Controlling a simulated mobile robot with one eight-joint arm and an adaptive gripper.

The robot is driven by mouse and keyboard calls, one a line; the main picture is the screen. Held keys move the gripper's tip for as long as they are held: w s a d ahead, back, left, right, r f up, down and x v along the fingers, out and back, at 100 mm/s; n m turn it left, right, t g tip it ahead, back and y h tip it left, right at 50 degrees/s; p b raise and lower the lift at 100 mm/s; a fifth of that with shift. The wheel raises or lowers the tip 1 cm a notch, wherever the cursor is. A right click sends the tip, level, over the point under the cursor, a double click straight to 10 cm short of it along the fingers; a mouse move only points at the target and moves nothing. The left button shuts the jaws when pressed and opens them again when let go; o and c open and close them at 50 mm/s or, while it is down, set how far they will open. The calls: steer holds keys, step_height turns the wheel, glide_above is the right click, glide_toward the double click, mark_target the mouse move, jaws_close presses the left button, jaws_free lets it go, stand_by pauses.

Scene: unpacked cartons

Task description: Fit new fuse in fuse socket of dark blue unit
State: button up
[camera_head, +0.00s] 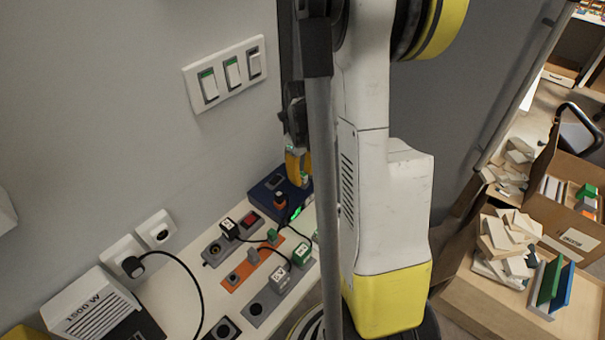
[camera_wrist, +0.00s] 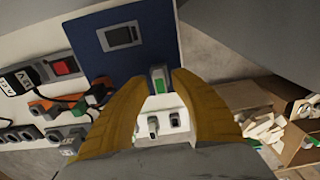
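The dark blue unit (camera_head: 268,190) stands against the wall at the end of the white counter; it fills the upper middle of the wrist view (camera_wrist: 140,22). A small grey and green piece, which looks like a fuse (camera_wrist: 158,78), is between my yellow fingertips at the unit's front edge. My gripper (camera_head: 298,165) is over the unit's right side; its fingers (camera_wrist: 160,80) come close to both sides of the piece. I cannot tell whether they press on it, or whether it sits in the socket.
Power strips with plugs and cords (camera_head: 252,262) lie close in front. A wall switch panel (camera_head: 226,74) is above left. Cartons and blocks (camera_head: 510,240) are at right.

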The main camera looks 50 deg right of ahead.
mark_target(302, 174)
steer(key=shift+r, duration=0.1)
step_height(302, 174, up, 12)
stand_by(0.6)
